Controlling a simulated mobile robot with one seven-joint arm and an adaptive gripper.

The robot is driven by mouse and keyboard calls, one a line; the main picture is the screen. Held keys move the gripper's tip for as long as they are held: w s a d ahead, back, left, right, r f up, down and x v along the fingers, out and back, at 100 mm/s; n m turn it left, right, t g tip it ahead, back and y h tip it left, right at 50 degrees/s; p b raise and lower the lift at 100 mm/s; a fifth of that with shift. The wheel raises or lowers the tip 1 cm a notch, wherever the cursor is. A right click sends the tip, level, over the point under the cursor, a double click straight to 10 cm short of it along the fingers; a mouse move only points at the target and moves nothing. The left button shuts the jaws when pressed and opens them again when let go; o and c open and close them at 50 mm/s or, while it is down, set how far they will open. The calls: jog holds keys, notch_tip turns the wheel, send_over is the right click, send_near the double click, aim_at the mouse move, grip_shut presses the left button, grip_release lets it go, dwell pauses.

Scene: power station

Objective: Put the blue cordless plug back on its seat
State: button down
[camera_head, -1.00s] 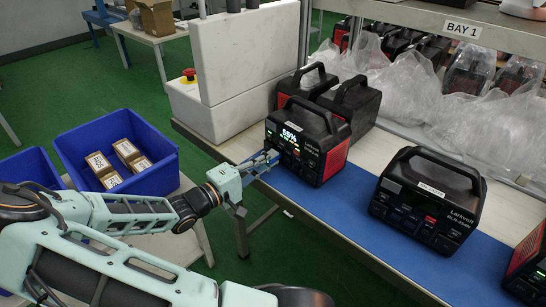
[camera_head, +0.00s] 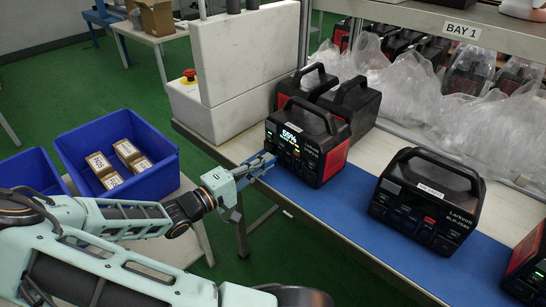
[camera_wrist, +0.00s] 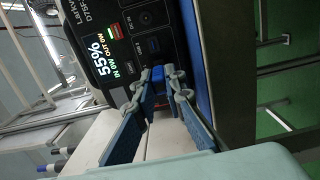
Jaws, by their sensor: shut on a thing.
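A black power station (camera_head: 306,140) with red sides and a lit display reading 55% stands on the blue mat (camera_head: 340,205). My gripper (camera_head: 266,160) is at the lower left of its front panel. In the wrist view, the power station's panel (camera_wrist: 125,40) appears turned on its side, with the display and several ports. My gripper (camera_wrist: 160,84) has its two blue-padded fingers closed on a small blue plug (camera_wrist: 157,73), close to the panel. Whether the plug touches the panel cannot be told. A blue port (camera_wrist: 153,45) shows beside it; the seat itself is not clear.
A second power station (camera_head: 428,203) stands to the right on the mat. A white block-shaped fixture (camera_head: 240,75) with a red button (camera_head: 189,73) stands behind on the left. A blue bin (camera_head: 165,170) holds small boxes. The mat between the stations is clear.

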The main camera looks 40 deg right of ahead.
jog(key=shift+a, duration=1.2)
